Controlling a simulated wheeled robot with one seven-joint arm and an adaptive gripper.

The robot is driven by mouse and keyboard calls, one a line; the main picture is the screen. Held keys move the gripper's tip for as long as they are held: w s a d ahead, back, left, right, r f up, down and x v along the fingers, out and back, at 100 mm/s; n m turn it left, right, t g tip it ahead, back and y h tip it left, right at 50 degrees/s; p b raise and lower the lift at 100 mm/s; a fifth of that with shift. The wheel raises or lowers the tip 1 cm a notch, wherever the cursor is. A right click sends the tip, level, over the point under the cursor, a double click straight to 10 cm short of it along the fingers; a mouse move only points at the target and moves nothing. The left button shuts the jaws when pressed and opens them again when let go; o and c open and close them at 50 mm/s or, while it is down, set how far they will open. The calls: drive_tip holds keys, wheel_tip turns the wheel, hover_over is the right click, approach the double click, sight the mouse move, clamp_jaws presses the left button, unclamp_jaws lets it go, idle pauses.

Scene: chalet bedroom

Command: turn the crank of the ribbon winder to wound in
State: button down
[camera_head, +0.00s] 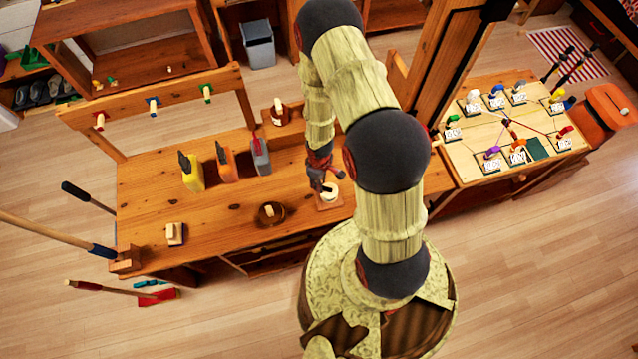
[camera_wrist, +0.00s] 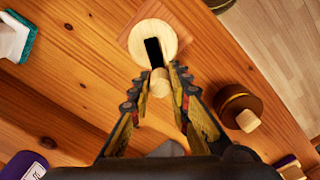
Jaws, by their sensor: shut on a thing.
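The ribbon winder (camera_head: 331,197) is a pale round disc on a square wooden base, on the workbench beneath my gripper. In the wrist view its disc (camera_wrist: 143,36) shows at the top middle, with a black crank arm (camera_wrist: 153,50) running from near its centre toward my gripper. The crank's pale wooden knob (camera_wrist: 160,84) is between my fingertips. My gripper (camera_wrist: 159,78) is shut on this knob. In the head view my gripper (camera_head: 321,178) partly covers the winder, and the knob cannot be made out there.
A brown round piece with a wooden knob (camera_head: 270,212) sits left of the winder; it also shows in the wrist view (camera_wrist: 240,108). Yellow (camera_head: 192,172), orange (camera_head: 226,164) and grey (camera_head: 260,156) bottles stand farther back. A wooden-topped block (camera_head: 175,234) lies at the left.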

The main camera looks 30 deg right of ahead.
drive_tip(key=shift+w+d+m+p, duration=0.15)
drive_tip(key=shift+d+m+p, duration=0.2)
drive_tip(key=shift+m, duration=0.95)
drive_tip(key=shift+d, duration=0.1)
drive_tip(key=c, duration=1.6)
unclamp_jaws()
drive_tip(key=shift+c, duration=0.2)
drive_tip(key=shift+r, duration=3.7)
